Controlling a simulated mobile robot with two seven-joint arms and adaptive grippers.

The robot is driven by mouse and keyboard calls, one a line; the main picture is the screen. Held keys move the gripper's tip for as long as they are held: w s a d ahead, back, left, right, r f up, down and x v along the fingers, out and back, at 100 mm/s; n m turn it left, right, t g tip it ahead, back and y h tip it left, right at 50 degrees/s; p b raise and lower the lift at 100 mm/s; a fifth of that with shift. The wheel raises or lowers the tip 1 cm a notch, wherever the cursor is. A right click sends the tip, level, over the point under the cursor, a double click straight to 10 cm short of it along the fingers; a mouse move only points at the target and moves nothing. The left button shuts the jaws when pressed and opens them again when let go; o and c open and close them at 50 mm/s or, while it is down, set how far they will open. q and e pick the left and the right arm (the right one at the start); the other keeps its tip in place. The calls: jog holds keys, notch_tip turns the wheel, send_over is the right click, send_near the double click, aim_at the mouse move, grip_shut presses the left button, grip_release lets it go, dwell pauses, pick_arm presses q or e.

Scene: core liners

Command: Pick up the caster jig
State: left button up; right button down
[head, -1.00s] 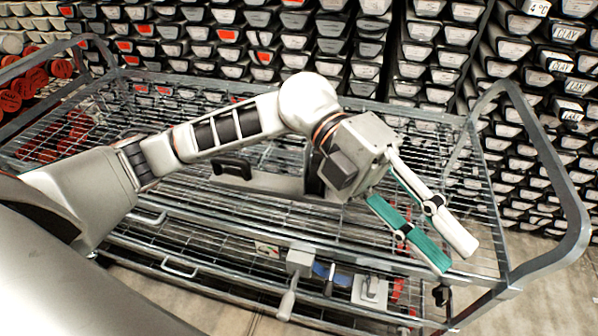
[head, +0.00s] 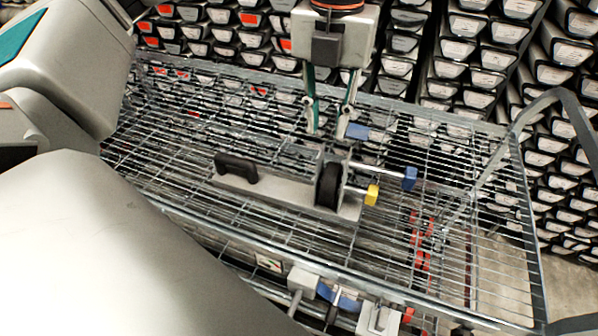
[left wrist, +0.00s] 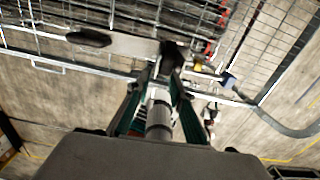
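The caster jig (head: 275,190) lies on the wire deck of the cart. It is a pale flat plate with a black handle (head: 236,167) at its left, a black caster wheel (head: 328,186) at its right, and rods with blue (head: 410,178) and yellow (head: 372,195) ends. My left gripper (head: 329,128) points down from above, just behind the wheel in the head view; its two fingers are apart with nothing seen between them. In the left wrist view, the jig plate (left wrist: 130,45) lies beyond the fingertips (left wrist: 163,72). My right gripper is not in view.
The wire cart (head: 455,235) has a raised tubular handle (head: 520,120) at its right. Stacked core liners (head: 480,50) stand behind it. Blue, grey and white items (head: 340,298) show at a lower level along its front. The deck right of the jig is mostly clear.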

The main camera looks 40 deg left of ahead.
aim_at(321, 149)
pick_arm(q)
jog(key=f, duration=0.7)
jog(key=shift+a+f+b, duration=0.2)
jog(key=shift+a+b, duration=0.1)
jog(key=shift+b, duration=0.05)
grip_shut()
